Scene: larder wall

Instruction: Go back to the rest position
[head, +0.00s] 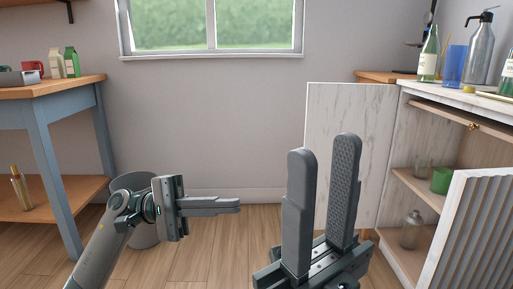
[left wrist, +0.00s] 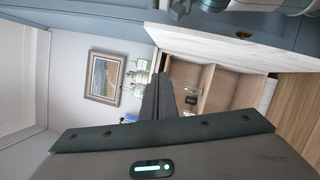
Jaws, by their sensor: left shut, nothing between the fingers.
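My left gripper (head: 238,205) reaches in from the left in the head view. Its fingers are together, point right and hold nothing. Its dark fingers also show in the left wrist view (left wrist: 156,95). My right gripper (head: 324,145) stands large in the front, fingers pointing up. Its two fingers are apart with a clear gap and nothing between them. Neither gripper touches any furniture that I can see.
A blue table (head: 42,98) with cartons stands at left, a grey bin (head: 143,236) behind my left arm. At right a cabinet (head: 405,225) has open doors, with bottles on top and jars inside. The wooden floor (head: 225,250) between is clear.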

